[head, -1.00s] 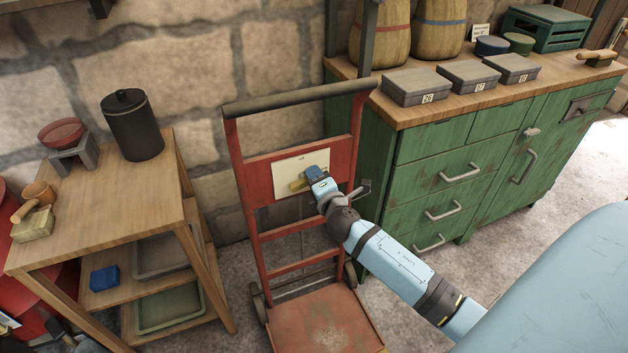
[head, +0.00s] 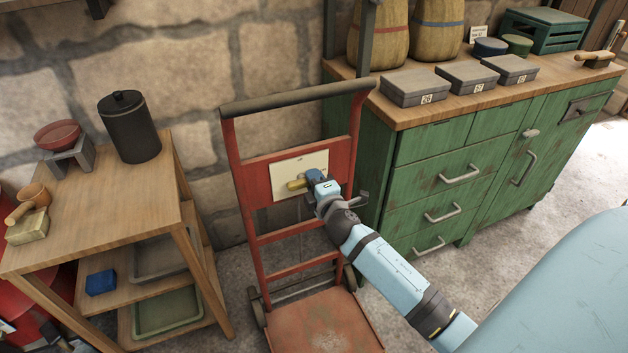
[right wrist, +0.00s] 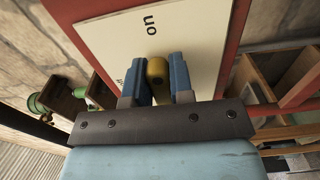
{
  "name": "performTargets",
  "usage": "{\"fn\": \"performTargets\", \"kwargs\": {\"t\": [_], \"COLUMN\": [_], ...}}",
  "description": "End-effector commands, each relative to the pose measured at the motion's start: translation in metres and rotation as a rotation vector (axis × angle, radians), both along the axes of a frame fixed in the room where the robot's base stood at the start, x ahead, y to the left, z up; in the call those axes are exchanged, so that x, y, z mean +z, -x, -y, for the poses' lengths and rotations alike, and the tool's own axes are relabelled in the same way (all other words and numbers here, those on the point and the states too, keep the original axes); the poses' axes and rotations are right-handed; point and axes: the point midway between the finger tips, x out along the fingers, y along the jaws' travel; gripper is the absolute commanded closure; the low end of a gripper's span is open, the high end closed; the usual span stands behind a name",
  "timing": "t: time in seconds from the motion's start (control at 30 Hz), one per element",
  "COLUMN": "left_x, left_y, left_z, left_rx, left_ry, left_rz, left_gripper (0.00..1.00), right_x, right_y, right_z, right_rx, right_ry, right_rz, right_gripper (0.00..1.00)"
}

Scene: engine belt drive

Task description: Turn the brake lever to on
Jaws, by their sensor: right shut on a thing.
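The brake lever (head: 296,185) is a short yellow handle on a cream plate (head: 288,167) fixed to the red hand truck. It points roughly left in the head view. In the right wrist view the lever (right wrist: 157,73) sits between the two blue fingers of my right gripper (right wrist: 157,80), which is shut on it. The plate (right wrist: 110,40) carries the word "on" above the lever and a partly hidden label at the left, likely "off". In the head view my right gripper (head: 311,181) partly covers the lever's mount. My left gripper is not in view.
The red hand truck (head: 247,190) stands by the stone wall. A wooden shelf (head: 165,190) with a black canister (head: 129,128) is left of it. A green cabinet (head: 410,190) with grey boxes on top stands close on the right.

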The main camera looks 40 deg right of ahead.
Motion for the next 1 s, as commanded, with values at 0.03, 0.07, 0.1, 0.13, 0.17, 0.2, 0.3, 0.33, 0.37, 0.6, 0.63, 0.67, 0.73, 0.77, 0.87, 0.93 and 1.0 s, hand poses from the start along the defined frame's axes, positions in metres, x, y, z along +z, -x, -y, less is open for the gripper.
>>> {"fn": "performTargets", "kwargs": {"t": [0.03,0.07,0.1,0.13,0.17,0.2,0.3,0.33,0.37,0.6,0.63,0.67,0.73,0.77,0.87,0.93,1.0], "left_x": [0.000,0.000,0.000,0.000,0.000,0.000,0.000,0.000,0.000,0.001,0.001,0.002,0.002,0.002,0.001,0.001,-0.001], "left_y": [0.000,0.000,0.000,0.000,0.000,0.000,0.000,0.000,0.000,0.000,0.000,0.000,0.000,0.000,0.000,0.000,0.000], "left_z": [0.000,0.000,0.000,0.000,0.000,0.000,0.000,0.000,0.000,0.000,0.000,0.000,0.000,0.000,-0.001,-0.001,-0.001], "left_rx": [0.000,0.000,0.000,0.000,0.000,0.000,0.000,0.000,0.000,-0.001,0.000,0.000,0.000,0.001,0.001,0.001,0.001], "left_ry": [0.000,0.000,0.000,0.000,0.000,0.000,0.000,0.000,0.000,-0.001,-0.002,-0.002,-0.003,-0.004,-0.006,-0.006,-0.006], "left_rz": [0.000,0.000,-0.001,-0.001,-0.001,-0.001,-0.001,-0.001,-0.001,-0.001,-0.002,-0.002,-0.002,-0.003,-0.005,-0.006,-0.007], "left_gripper": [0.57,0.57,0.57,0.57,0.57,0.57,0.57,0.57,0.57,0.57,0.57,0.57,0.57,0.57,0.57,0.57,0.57], "right_x": [0.000,0.000,0.000,0.000,0.000,0.000,0.000,0.000,0.000,-0.001,0.000,-0.001,-0.001,-0.001,-0.002,-0.001,-0.001], "right_y": [0.000,0.000,0.000,0.000,0.000,0.000,0.000,0.000,0.000,0.014,0.019,0.024,0.039,0.046,0.070,0.085,0.099], "right_z": [0.000,0.000,0.000,0.000,0.000,0.000,0.000,0.000,0.000,-0.004,-0.005,-0.006,-0.010,-0.012,-0.017,-0.020,-0.024], "right_rx": [0.000,0.000,0.000,0.000,0.000,0.000,0.000,0.000,0.000,0.000,0.000,0.000,0.000,0.000,-0.001,-0.002,-0.001], "right_ry": [-0.003,-0.003,-0.003,-0.002,-0.002,-0.002,-0.001,-0.001,-0.001,-0.002,-0.002,-0.003,-0.004,-0.004,-0.004,-0.004,-0.005], "right_rz": [0.001,0.001,0.000,0.000,0.000,0.000,0.000,0.000,0.000,-0.001,-0.001,-0.002,-0.003,-0.003,-0.003,-0.003,-0.002], "right_gripper": [1.00,0.76,0.67,0.60,0.53,0.53,0.53,0.53,0.53,0.53,0.53,0.53,0.53,0.53,0.53,0.53,0.53]}}
